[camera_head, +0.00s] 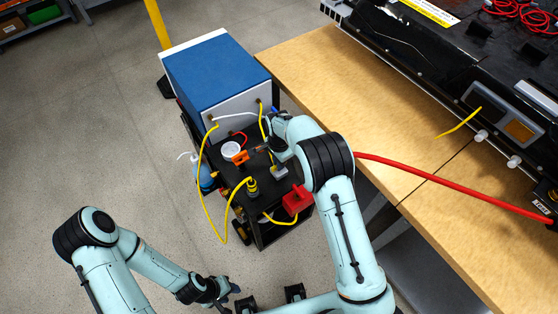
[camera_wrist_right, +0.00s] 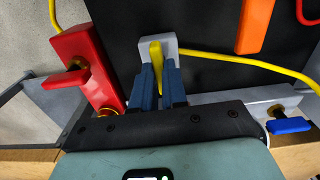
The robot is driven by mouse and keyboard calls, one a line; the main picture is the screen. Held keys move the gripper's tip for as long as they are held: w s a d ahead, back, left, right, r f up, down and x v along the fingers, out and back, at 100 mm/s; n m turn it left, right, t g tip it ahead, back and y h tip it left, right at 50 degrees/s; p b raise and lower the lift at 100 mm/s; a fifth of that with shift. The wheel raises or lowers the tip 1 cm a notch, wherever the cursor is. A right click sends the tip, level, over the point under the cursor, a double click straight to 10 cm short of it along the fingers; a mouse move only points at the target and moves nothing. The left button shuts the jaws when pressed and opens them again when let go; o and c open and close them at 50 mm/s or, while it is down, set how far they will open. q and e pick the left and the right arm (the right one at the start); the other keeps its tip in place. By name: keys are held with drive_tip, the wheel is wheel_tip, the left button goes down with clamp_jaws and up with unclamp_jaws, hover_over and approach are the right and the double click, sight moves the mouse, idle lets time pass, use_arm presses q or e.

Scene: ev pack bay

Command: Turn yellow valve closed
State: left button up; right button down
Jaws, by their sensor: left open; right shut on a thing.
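The yellow valve handle (camera_wrist_right: 156,62) stands on a grey block (camera_wrist_right: 168,42) in the right wrist view, with a yellow hose running off to the right. My right gripper (camera_wrist_right: 160,82) is shut on this handle, its blue-grey fingers on either side. The handle points roughly along the fingers. In the head view the grey block (camera_head: 279,172) shows on the dark cart top beneath my right wrist, but the handle is hard to make out there. My left gripper (camera_head: 232,289) is open and empty, low over the floor, away from the cart.
A red block valve (camera_wrist_right: 85,68) stands close left of my right gripper; a blue handle (camera_wrist_right: 289,125) is at right. An orange piece (camera_head: 241,157), white cup (camera_head: 231,149) and yellow hoses crowd the cart. A blue box (camera_head: 212,70) stands behind; a wooden bench (camera_head: 330,85) is at right.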

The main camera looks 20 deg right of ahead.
drive_tip(key=shift+r, duration=0.1)
idle(0.4)
drive_tip(key=c, duration=1.2)
unclamp_jaws()
drive_tip(key=shift+o, duration=0.2)
wheel_tip(320, 180, up, 13)
drive_tip(key=shift+r+p, duration=0.2)
drive_tip(key=shift+p, duration=0.15)
drive_tip(key=shift+f, duration=0.1)
